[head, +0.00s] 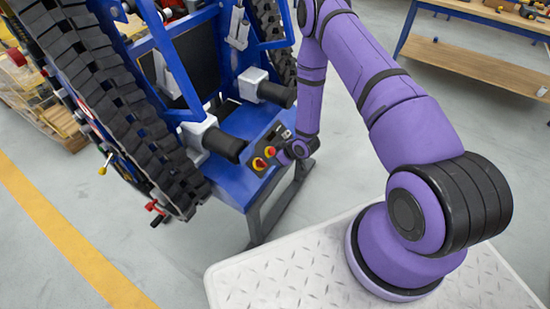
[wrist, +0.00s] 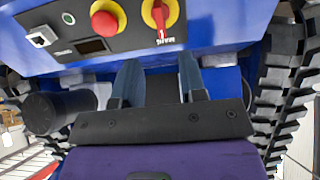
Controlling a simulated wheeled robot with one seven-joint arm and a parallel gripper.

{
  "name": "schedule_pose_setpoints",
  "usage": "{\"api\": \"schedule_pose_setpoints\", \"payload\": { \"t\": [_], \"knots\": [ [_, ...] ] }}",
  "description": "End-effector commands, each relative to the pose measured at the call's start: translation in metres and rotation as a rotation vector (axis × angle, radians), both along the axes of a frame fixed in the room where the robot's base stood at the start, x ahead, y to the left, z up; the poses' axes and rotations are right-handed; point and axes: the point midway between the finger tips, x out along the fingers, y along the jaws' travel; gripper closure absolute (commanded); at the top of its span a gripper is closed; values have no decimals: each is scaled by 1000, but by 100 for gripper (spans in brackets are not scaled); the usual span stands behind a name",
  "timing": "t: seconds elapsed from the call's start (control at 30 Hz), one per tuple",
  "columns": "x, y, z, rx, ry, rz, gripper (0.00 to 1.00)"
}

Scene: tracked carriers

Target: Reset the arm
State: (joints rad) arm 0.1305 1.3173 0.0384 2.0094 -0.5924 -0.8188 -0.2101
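My gripper (wrist: 160,70) shows in the wrist view with its two grey-blue fingers apart and nothing seen between them. Its fingertips lie just below the control panel (wrist: 85,25) of the blue tracked carrier. The panel has a red push button (wrist: 104,22) on a yellow ring and a red rotary switch (wrist: 160,14) on yellow. Whether the fingers touch the panel, I cannot tell. In the head view my purple arm reaches from the right down to the panel (head: 267,148), and the fingers there are hard to make out.
The blue carrier (head: 225,175) with black tracks (head: 85,95) fills the left and centre of the head view. Black cylindrical handles (head: 226,145) flank the panel. A wooden bench (head: 475,65) stands at the back right. Grey floor with a yellow line (head: 65,235) is clear at lower left.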

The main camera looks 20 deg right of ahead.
Motion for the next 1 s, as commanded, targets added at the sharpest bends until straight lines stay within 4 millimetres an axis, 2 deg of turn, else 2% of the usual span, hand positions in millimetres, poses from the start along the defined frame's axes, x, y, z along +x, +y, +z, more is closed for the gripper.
{"api": "schedule_pose_setpoints", "payload": {
  "t": [0.4, 0.53, 0.67, 0.83, 1.0],
  "knots": [
    [1, 0, 1, -2, 0, 0, 62],
    [11, -4, 18, -20, -3, -7, 62],
    [30, -11, 58, -60, -3, -25, 62],
    [52, -23, 123, -120, 5, -67, 62],
    [64, -33, 189, -172, 15, -113, 62]
  ]
}}
